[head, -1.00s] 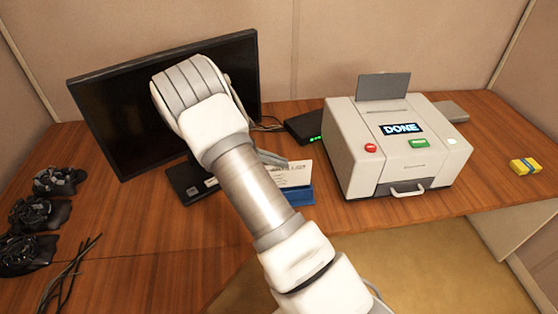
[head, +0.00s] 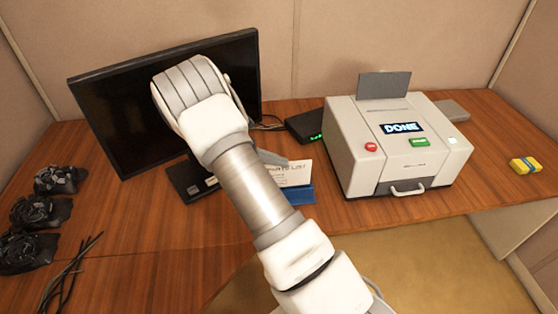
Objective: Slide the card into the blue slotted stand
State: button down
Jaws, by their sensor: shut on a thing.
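The white card (head: 292,174) with dark lettering stands upright, in line with the blue slotted stand (head: 301,196) in the middle of the desk. Its lower edge meets the top of the stand in this view. I cannot tell how deep it sits in the slot. My gripper (head: 273,159) shows only as a grey piece at the card's upper left. It is shut on the card. My arm hides most of the gripper and the left part of both card and stand.
A black monitor (head: 110,110) stands behind my arm. A grey machine (head: 350,150) reading "DONE" is right of the stand, with a black box (head: 305,126) behind. A yellow-blue block (head: 524,166) lies far right.

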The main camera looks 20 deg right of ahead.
jog(key=shift+f+b, duration=0.95)
jog(key=shift+f, duration=1.05)
dwell(1.4)
jog(key=c, duration=0.9)
grip_release()
jog(key=shift+c, duration=0.2)
jog(key=shift+o, duration=0.2)
jog(key=o, duration=0.4)
jog(key=shift+c, duration=0.2)
jog(key=shift+r, duration=0.1)
jog(key=shift+r+p, duration=2.45)
jog(key=shift+r, duration=0.95)
